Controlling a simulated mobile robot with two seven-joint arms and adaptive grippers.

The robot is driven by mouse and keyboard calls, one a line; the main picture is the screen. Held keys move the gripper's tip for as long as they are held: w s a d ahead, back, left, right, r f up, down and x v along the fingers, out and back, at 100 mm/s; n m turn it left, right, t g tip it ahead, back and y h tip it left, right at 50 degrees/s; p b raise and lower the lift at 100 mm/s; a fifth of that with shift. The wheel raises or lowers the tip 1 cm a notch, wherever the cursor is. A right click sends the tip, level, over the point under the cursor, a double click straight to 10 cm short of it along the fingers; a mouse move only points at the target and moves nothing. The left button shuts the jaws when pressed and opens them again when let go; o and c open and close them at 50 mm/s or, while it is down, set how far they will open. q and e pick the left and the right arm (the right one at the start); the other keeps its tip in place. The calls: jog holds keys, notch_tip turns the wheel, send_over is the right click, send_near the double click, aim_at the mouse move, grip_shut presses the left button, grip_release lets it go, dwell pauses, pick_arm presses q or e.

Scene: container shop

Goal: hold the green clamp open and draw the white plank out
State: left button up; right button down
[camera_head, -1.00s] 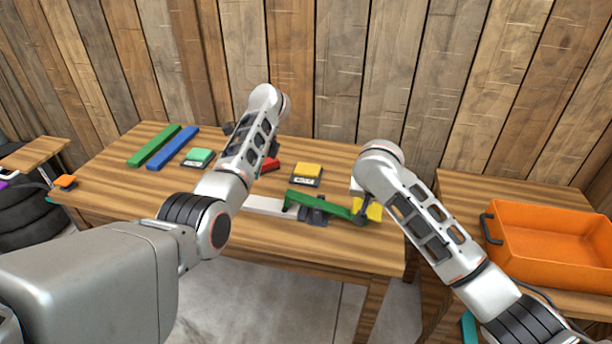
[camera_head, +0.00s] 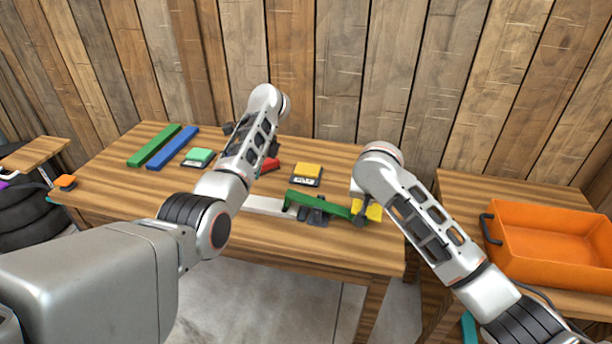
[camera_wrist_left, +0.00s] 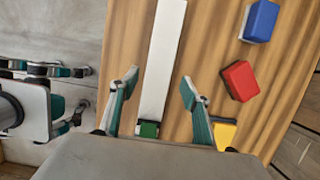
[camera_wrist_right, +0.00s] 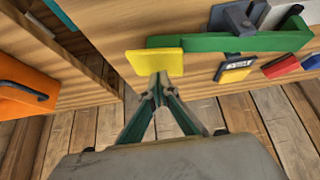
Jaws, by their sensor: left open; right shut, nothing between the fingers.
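The white plank (camera_head: 266,206) lies flat near the table's front edge, its right end at the green clamp (camera_head: 326,204). The clamp has a long green lever, a grey base (camera_head: 313,214) and a yellow pad (camera_head: 374,212) at the lever's right end. The plank's clamped end is mostly hidden.
Behind lie a yellow block (camera_head: 307,170), a red block (camera_head: 270,165), a green block (camera_head: 199,155), a blue bar (camera_head: 172,148) and a green bar (camera_head: 149,146). An orange crate (camera_head: 550,268) stands on the right table.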

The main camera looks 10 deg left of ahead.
aim_at(252, 201)
jog(key=shift+f, duration=1.35)
pick_arm(q)
jog(key=o, duration=0.3)
jog(key=d+r+y, duration=0.1)
jog(key=d+r, duration=0.3)
pick_arm(e)
jog(key=shift+s, duration=0.1)
pick_arm(q)
jog(key=x, duration=1.2)
jog(key=shift+d, duration=0.1)
jog(key=c, duration=1.3)
